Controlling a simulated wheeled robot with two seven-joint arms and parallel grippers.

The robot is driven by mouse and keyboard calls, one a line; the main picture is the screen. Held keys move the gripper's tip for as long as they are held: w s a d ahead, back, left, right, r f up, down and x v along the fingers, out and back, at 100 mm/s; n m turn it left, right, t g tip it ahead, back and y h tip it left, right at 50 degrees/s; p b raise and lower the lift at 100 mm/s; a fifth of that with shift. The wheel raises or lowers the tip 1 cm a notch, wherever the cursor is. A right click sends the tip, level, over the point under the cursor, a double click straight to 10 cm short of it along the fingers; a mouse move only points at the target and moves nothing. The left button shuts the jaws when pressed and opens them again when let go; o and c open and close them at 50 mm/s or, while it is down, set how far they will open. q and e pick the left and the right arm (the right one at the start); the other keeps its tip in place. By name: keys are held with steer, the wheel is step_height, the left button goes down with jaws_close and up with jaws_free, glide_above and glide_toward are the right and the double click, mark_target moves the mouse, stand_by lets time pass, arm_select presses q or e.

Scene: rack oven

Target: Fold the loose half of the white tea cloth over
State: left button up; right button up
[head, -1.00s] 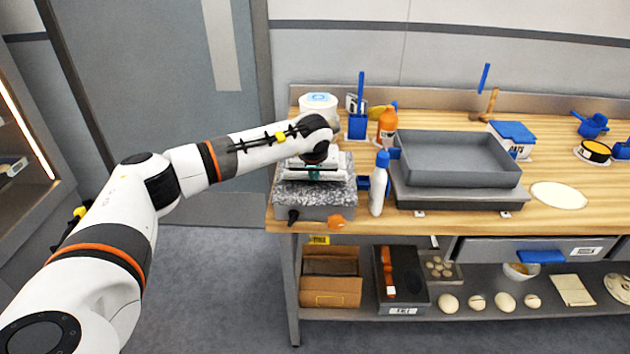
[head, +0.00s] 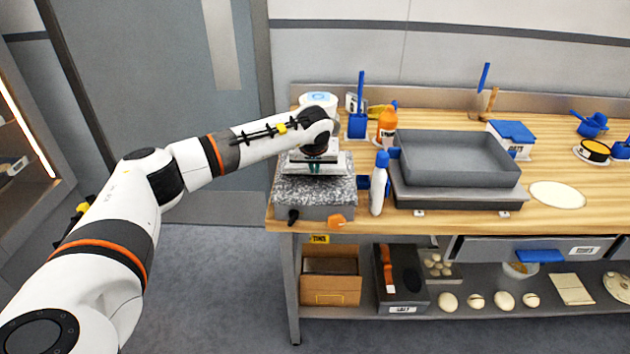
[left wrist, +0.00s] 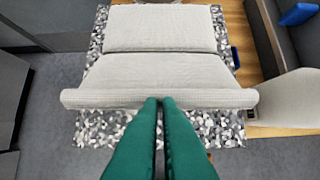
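The white tea cloth (left wrist: 160,28) lies on a speckled stone slab (left wrist: 110,128) at the left end of the bench. A crease or edge crosses it, and its near edge forms a raised band above the slab's front. My left gripper (left wrist: 160,101) has green fingers close together on the middle of that near edge, shut on the cloth. In the head view the left gripper (head: 314,168) is over the slab (head: 300,190), and its wrist hides part of the cloth (head: 342,163). My right gripper is not in view.
A white bottle with a blue top (head: 377,190) stands just right of the slab. Beyond it a deep grey tray (head: 455,180) sits on a grey base. A white tub (head: 318,101) and an orange bottle (head: 387,125) stand behind. Floor is clear left of the bench.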

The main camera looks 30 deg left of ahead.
arm_select(q)
steer(key=shift+w+r, duration=0.1)
steer(key=shift+r, duration=0.05)
steer(key=shift+w+a+r, duration=0.25)
steer(key=shift+w+r, duration=0.1)
steer(key=shift+r, duration=0.05)
stand_by(0.4)
steer(key=shift+w+a+r+p, duration=0.15)
steer(key=shift+w+r+p, duration=0.1)
steer(key=shift+r+p, duration=0.4)
stand_by(0.4)
steer(key=p+v, duration=0.4)
steer(key=v, duration=0.1)
steer(key=shift+s+r, duration=0.25)
stand_by(0.7)
stand_by(0.4)
